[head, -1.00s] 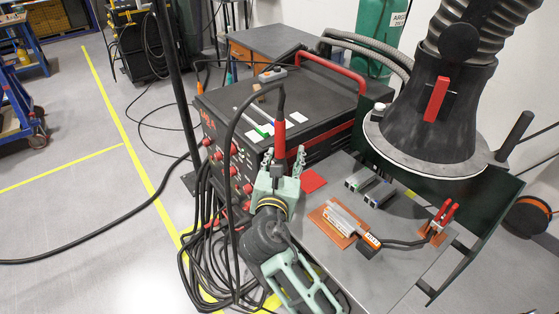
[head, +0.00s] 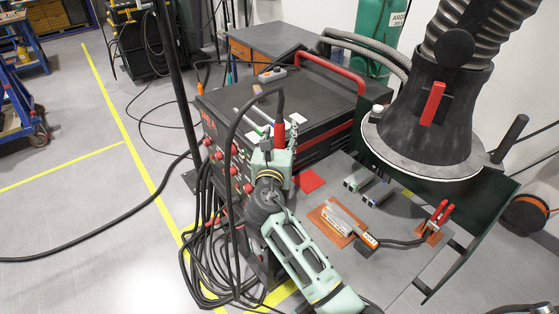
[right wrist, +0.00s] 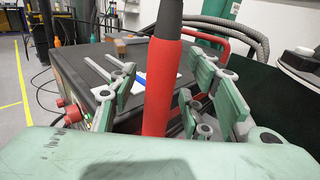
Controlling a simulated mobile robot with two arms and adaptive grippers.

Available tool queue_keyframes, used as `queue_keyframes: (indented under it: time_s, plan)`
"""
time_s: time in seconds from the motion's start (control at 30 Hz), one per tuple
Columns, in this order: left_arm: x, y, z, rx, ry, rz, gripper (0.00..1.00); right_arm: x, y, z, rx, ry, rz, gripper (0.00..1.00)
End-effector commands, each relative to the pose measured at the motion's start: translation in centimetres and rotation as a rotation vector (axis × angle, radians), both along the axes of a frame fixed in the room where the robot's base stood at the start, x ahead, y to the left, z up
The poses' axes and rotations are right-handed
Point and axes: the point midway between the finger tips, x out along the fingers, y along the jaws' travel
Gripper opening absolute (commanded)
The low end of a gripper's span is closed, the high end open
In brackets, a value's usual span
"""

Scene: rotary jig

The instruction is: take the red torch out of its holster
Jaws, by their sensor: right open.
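The red torch (head: 280,133) stands upright beside the black machine, with a black cable rising from its top. In the right wrist view, its red handle (right wrist: 163,88) stands between the green finger pads, with a visible gap on both sides. My right gripper (head: 279,128) is open around the handle; it also shows in the right wrist view (right wrist: 160,85). The lower end of the torch and its holster are hidden behind my gripper. My left gripper is not in view.
The black machine (head: 228,108) with red knobs is close behind the gripper. A grey table (head: 310,215) to the right holds an orange-handled tool (head: 368,243) and red-handled clamp (head: 438,215). A large extraction hood (head: 425,120) hangs above it. Cables (head: 205,245) loop on the left.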

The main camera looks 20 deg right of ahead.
Motion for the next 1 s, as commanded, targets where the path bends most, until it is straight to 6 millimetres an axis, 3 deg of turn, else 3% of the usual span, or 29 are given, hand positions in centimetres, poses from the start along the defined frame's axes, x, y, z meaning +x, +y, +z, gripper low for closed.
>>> queue_keyframes:
  time_s: [0.07, 0.57, 1.0]
  plan:
    - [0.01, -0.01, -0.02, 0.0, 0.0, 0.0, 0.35, -0.03, -0.01, -0.01, 0.0, 0.0, 0.0, 0.45]
    - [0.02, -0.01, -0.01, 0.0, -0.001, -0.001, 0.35, -0.06, -0.01, 0.0, 0.001, 0.0, -0.001, 0.01]
    - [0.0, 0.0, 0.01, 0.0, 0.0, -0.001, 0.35, -0.02, 0.01, 0.87, 0.002, -0.006, -0.001, 0.0]
